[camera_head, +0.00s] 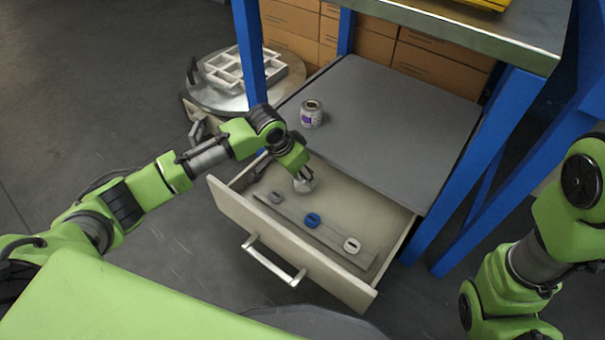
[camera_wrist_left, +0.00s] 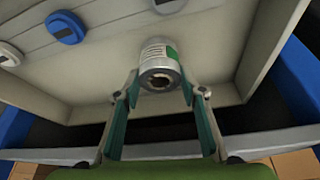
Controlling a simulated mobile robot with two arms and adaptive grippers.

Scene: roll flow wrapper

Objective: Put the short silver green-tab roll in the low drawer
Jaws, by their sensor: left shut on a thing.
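The short silver roll (camera_wrist_left: 158,68) with a green tab (camera_wrist_left: 172,53) sits between the fingers of my left gripper (camera_wrist_left: 160,90), which is shut on it. In the head view my left gripper (camera_head: 304,174) reaches over the open low drawer (camera_head: 340,190), and the roll (camera_head: 303,186) shows just below its fingertips, toward the drawer's back left. I cannot tell whether the roll touches the drawer floor. A grey strip (camera_head: 333,238) in the drawer bears grey, blue (camera_head: 312,220) and white (camera_head: 352,244) round markers. My right arm is at the right; its gripper is out of view.
Blue frame legs (camera_head: 495,150) stand to the right. A round metal table (camera_head: 235,98) holds a white divided tray (camera_head: 262,70) at back left.

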